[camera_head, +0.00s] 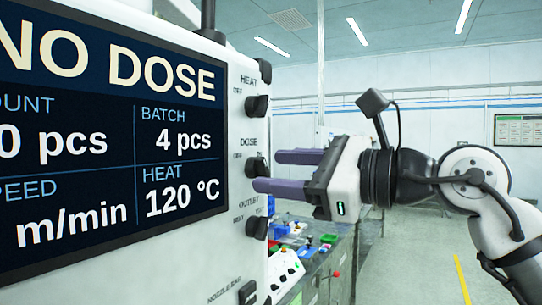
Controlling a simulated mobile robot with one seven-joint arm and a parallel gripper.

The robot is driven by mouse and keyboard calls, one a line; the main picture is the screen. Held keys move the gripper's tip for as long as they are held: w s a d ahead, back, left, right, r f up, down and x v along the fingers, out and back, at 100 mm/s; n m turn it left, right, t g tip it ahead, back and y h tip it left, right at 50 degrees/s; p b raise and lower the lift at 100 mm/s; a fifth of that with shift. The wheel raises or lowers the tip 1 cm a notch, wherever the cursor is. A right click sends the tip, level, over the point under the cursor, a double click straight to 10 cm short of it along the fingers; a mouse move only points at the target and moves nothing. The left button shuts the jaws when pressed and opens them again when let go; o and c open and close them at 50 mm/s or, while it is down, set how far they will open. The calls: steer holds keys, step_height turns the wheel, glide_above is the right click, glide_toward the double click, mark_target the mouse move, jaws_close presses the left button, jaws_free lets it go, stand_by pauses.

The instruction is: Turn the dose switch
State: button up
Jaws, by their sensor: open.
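Whether either finger touches the knob is not clear. The panel's screen (105,130) reads NO DOSE, batch 4 pcs and heat 120 °C.
Similar black knobs sit on the same panel side: the heat knob (258,106) above and the outlet knob (257,228) below. A nozzle bar knob (247,292) is lower down. A bench with coloured items (318,245) stands behind. Floor at right is open.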

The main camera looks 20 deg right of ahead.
steer(key=shift+x, duration=1.1)
steer(key=c, duration=1)
steer(key=shift+o, duration=0.2)
